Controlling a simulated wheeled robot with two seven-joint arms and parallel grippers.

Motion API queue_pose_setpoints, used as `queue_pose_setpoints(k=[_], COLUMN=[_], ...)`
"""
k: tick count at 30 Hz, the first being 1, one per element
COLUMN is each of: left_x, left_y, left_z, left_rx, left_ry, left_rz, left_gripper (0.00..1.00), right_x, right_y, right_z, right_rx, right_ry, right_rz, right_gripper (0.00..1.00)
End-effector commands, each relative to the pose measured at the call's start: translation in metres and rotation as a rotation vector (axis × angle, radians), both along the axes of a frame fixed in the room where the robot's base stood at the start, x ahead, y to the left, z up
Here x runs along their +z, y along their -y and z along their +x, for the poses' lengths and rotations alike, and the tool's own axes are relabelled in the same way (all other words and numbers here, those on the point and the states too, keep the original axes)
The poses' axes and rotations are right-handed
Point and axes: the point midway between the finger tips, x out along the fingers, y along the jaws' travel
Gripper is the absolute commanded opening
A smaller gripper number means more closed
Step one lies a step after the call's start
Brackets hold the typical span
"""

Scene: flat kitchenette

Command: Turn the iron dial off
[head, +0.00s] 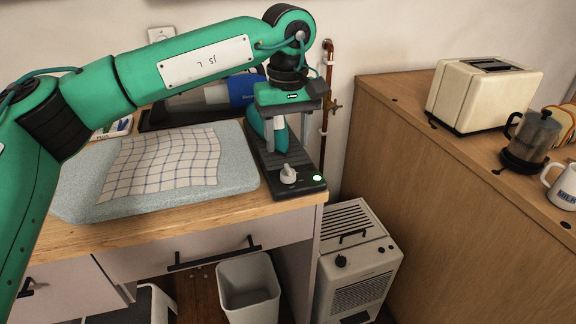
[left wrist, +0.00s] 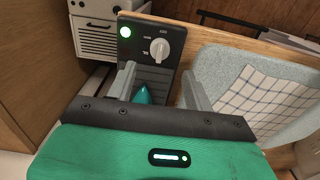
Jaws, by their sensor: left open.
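The iron dial is a white knob (head: 288,174) at the front end of a dark iron station (head: 262,160) on the counter. It also shows in the left wrist view (left wrist: 159,49), with small printed marks around it that I cannot read surely. A green light (head: 317,178) glows beside the dial. My left gripper (head: 284,127) is open above the station, behind the dial and apart from it. In the left wrist view its two grey fingers (left wrist: 158,88) are spread, with the teal tip of the iron (left wrist: 142,95) showing between them. My right gripper is not in view.
A padded board (head: 235,160) with a checked cloth (head: 165,163) lies left of the station. A copper pipe (head: 326,110) runs up the wall behind on the right. A white heater (head: 355,260) and a grey bin (head: 250,288) stand below. Space in front of the dial is clear.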

Motion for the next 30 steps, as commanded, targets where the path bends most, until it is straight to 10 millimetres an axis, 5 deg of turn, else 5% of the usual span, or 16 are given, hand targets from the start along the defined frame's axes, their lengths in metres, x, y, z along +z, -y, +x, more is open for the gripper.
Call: queue_pose_setpoints(k=[10,23,30], left_x=[-0.062,-0.074,-0.074], left_y=[0.0,0.001,0.001], left_z=[-0.001,0.0,0.0], left_rx=[-0.001,0.0,0.0], left_ry=[-0.001,0.001,0.001], left_rz=[0.0,-0.002,-0.002], left_gripper=[0.52,0.52,0.11], right_x=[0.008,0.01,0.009], right_y=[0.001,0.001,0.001], right_z=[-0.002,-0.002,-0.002], right_rx=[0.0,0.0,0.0], right_ry=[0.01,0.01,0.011], right_rz=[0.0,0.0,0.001], right_gripper=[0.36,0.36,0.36])
